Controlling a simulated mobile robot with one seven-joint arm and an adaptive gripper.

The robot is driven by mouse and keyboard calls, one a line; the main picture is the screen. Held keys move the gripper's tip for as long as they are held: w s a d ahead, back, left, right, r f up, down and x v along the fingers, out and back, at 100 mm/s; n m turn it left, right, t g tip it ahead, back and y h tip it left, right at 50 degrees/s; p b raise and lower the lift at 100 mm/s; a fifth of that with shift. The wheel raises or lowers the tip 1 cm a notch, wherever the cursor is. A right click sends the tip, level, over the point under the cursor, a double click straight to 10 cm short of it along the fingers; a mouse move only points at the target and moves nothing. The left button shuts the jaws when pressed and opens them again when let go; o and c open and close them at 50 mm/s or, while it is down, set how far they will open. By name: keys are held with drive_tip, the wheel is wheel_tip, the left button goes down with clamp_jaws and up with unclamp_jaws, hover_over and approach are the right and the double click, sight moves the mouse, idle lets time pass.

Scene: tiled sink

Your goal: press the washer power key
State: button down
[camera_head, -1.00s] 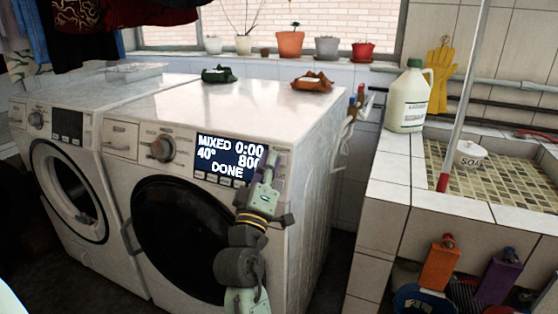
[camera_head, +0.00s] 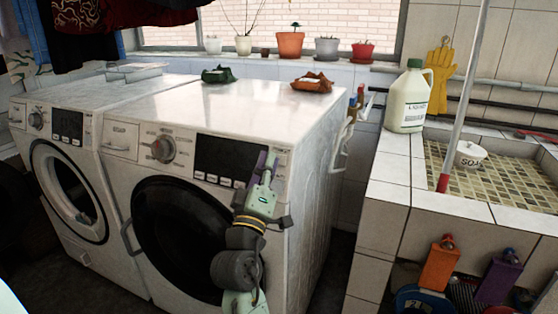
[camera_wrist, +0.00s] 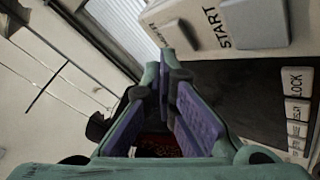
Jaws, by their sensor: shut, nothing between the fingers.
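The right-hand washer (camera_head: 230,110) is white with a round black door, a dial and a dark, blank display (camera_head: 222,155). My gripper (camera_head: 266,160) is shut and empty, at the right end of its control panel. In the wrist view, my fingertips (camera_wrist: 168,68) are at the lower edge of a grey key (camera_wrist: 180,36) whose label is partly cut off and unreadable. I cannot tell whether they touch it. The START key (camera_wrist: 236,22) is to its right. The display (camera_wrist: 245,110) and a LOCK key (camera_wrist: 297,82) lie lower right.
A second washer (camera_head: 58,120) with its porthole showing stands on the left. A green cloth (camera_head: 217,75) and a brown dish (camera_head: 311,82) sit on top. A tiled sink (camera_head: 395,170) with a jug (camera_head: 408,97) is on the right, across a narrow gap.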

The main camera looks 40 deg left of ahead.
drive_tip(key=shift+s, duration=0.1)
drive_tip(key=shift+s+d+r+p, duration=0.2)
drive_tip(key=shift+s+r, duration=0.15)
drive_tip(key=shift+s, duration=0.55)
drive_tip(key=shift+s+d+r+p, duration=0.15)
drive_tip(key=shift+s+d+r, duration=0.15)
drive_tip(key=shift+s, duration=0.6)
drive_tip(key=shift+s+d+r+p, duration=0.2)
drive_tip(key=shift+s+r, duration=0.15)
drive_tip(key=shift+s, duration=0.55)
